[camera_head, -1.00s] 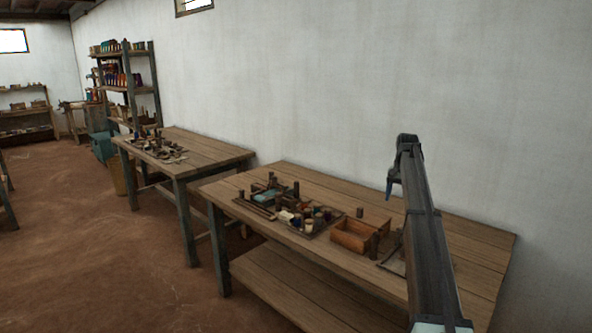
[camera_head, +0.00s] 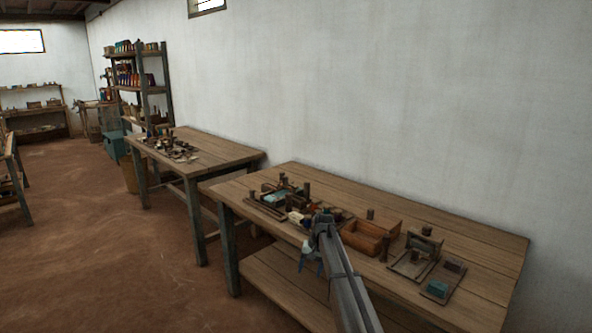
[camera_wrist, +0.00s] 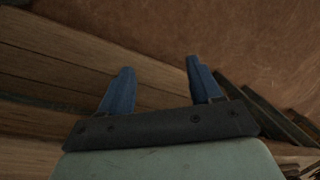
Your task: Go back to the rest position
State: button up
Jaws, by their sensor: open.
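My gripper (camera_head: 311,262) hangs at the end of my arm, in front of the near table's (camera_head: 470,229) front edge in the head view. Its blue fingers point down and stand apart. In the wrist view the two blue fingers of my gripper (camera_wrist: 159,84) are spread, with nothing between them. Wooden boards (camera_wrist: 60,65) and the brown floor (camera_wrist: 262,45) show beyond them. My arm hides part of the table's front edge and some small things on it.
On the near table are an open wooden box (camera_head: 366,238), a tray of small tools (camera_head: 277,195), a small wooden frame (camera_head: 415,258) and a teal block (camera_head: 437,288). A second table (camera_head: 215,152) stands farther left. The floor (camera_head: 120,265) at left is clear.

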jog(key=s+d+f+g+h, duration=0.15)
jog(key=s+d+f, duration=0.25)
jog(key=s+f, duration=1.05)
jog(key=s+d+f+g, duration=0.2)
jog(key=s+d+f, duration=0.1)
jog(key=s+f, duration=1.1)
jog(key=s+d+f+g, duration=0.1)
jog(key=s+d+f, duration=0.1)
jog(key=s, duration=1.8)
jog(key=s+d+f+n+g, duration=0.1)
jog(key=s+f, duration=0.4)
jog(key=s, duration=1.5)
jog(key=shift+d+g+h, duration=0.45)
jog(key=shift+d+g, duration=0.2)
jog(key=shift+d, duration=0.25)
jog(key=shift+s, duration=0.1)
